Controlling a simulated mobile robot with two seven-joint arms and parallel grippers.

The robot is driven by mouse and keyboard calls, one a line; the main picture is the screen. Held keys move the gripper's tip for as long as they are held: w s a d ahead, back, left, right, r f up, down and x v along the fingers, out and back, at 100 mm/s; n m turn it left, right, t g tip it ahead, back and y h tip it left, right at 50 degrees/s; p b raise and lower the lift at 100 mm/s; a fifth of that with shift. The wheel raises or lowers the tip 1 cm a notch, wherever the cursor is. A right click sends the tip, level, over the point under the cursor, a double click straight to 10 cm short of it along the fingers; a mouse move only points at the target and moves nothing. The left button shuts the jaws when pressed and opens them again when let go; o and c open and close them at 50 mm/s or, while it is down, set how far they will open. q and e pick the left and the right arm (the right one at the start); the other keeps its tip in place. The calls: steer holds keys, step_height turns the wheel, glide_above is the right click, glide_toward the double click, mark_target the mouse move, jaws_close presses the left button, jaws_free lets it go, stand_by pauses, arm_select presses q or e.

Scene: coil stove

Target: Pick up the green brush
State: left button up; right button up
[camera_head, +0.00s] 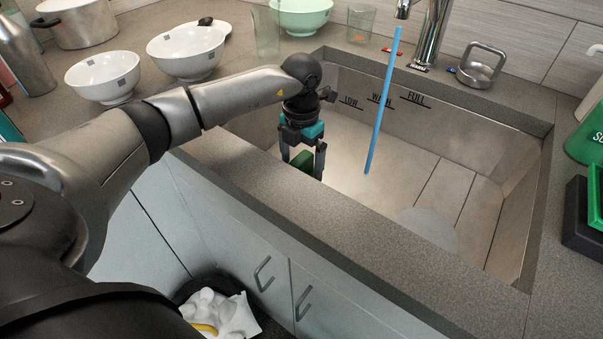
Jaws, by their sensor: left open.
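My left gripper (303,166) points down at the sink's near left edge, with its two dark fingers apart. A small green thing (302,158) shows between the fingers. Only part of it is visible, so I cannot tell its full shape, whether it is the green brush, or whether the fingers touch it. My left arm comes in from the left, over the counter and the sink's left edge. My right gripper is not in view.
The steel sink (480,215) is marked LOW, WASH and FULL. A blue stream (383,105) falls from the faucet (432,35). White bowls (103,78) stand behind my left arm. A green bottle (587,135) and green block (596,195) are at right. A bin (250,312) is below.

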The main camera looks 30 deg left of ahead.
mark_target(302, 158)
arm_select(q)
steer(key=shift+f, duration=1)
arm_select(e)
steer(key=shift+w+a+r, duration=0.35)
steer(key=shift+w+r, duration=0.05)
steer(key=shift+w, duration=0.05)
arm_select(q)
steer(key=c, duration=1.3)
steer(key=shift+o, duration=0.2)
steer(key=shift+r, duration=0.15)
steer(key=shift+r, duration=0.35)
step_height(302, 158, up, 9)
steer(key=p, duration=0.2)
steer(key=shift+r+p, duration=0.1)
steer(key=shift+p, duration=0.3)
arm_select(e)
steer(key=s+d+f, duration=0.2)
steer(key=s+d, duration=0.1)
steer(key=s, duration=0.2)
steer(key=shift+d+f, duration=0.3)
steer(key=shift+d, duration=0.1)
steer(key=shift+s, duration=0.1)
